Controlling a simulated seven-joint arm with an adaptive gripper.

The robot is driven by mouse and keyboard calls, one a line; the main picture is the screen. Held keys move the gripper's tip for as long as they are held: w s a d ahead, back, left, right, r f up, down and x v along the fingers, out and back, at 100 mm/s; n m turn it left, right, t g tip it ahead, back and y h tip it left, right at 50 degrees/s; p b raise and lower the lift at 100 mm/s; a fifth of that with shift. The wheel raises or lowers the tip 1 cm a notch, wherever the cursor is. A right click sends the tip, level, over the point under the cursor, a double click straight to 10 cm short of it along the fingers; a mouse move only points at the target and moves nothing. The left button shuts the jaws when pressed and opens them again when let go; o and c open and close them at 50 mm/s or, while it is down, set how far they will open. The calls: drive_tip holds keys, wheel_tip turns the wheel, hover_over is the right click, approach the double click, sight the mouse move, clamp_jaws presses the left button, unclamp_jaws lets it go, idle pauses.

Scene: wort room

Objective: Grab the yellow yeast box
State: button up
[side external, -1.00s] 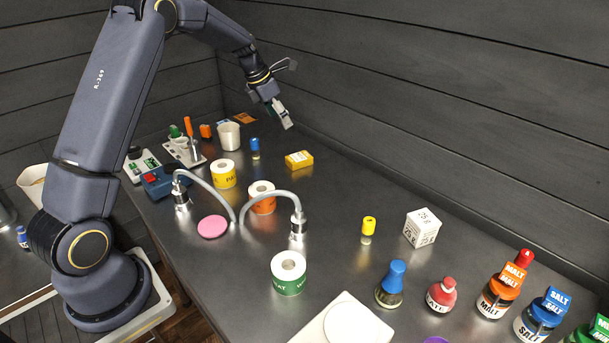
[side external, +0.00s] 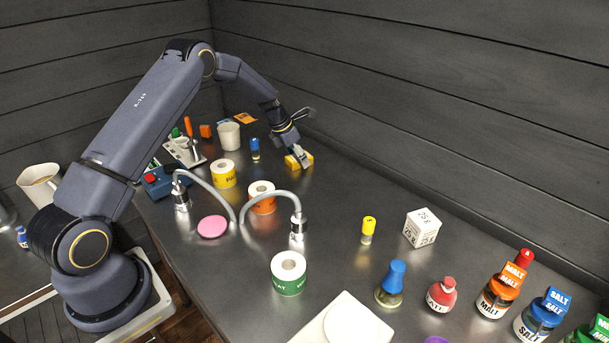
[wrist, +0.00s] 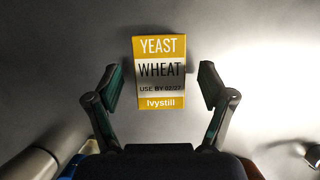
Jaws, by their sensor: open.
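The yellow yeast box (side external: 304,161) lies on the dark metal bench toward the back. In the wrist view the box (wrist: 158,72) shows a yellow and silver label reading YEAST WHEAT. My gripper (side external: 298,156) is right over the box in the side view, and its tip covers part of it. In the wrist view my gripper (wrist: 162,88) is open, with one finger on each side of the lower part of the box. Gaps show between the box and both fingers. I cannot tell how far the fingertips are above the bench.
A blue-capped vial (side external: 255,149), a white cup (side external: 229,135) and a yellow tape roll (side external: 223,174) stand left of the box. An orange roll (side external: 262,197) and a curved metal pipe (side external: 268,193) are nearer. The back wall is close behind the box; bench to its right is clear.

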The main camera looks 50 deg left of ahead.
drive_tip(key=shift+f, duration=0.1)
drive_tip(key=shift+c, duration=0.2)
drive_tip(key=c, duration=1.1)
